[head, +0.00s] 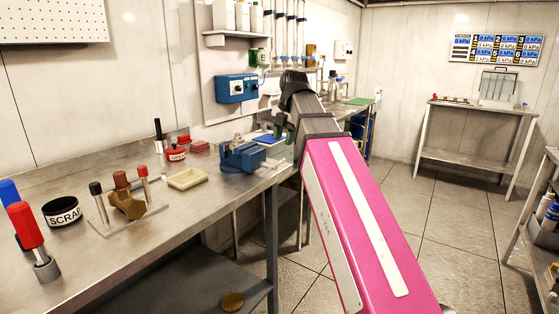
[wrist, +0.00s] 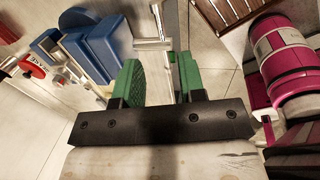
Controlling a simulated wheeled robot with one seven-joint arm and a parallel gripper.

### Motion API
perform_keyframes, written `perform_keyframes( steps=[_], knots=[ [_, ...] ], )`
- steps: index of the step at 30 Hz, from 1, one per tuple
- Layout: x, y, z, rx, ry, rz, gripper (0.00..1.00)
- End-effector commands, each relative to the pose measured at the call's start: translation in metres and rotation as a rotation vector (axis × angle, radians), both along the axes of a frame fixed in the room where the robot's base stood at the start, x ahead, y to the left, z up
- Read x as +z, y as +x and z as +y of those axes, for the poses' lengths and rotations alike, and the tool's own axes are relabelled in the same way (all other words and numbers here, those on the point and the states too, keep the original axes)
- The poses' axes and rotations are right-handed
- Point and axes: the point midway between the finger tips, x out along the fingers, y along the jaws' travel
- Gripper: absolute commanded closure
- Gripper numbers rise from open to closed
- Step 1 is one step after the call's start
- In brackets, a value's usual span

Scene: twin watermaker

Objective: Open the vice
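The blue vice (head: 242,157) sits on the metal workbench near its front edge. It shows at the upper left in the wrist view (wrist: 95,52). A bright metal T-shaped bar (wrist: 153,44), which looks like the vice's handle, lies just beyond the gap between my fingertips. My gripper (wrist: 158,70) has green finger pads spread apart, with nothing between them. In the head view my gripper (head: 284,130) is at the vice's right end, partly hidden by my arm. I cannot tell from the head view whether it touches the vice. The jaw gap is unclear.
The workbench (head: 150,235) holds a cream tray (head: 187,178), a red grease tin (head: 175,154), a black scrap bin (head: 61,212) and a rack of tools (head: 125,203) left of the vice. A blue control box (head: 236,88) is on the wall behind. Open floor (head: 430,235) lies right.

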Motion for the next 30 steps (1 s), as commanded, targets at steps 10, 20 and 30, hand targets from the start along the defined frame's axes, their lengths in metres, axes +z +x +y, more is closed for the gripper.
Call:
perform_keyframes(
  steps=[10,20,30],
  knots=[
    [-0.052,0.005,0.008,-0.002,-0.001,0.001,0.63],
    [-0.083,0.01,0.013,-0.002,-0.001,0.001,0.63],
    [-0.088,0.011,0.014,-0.003,0.0,0.0,0.63]
  ],
)
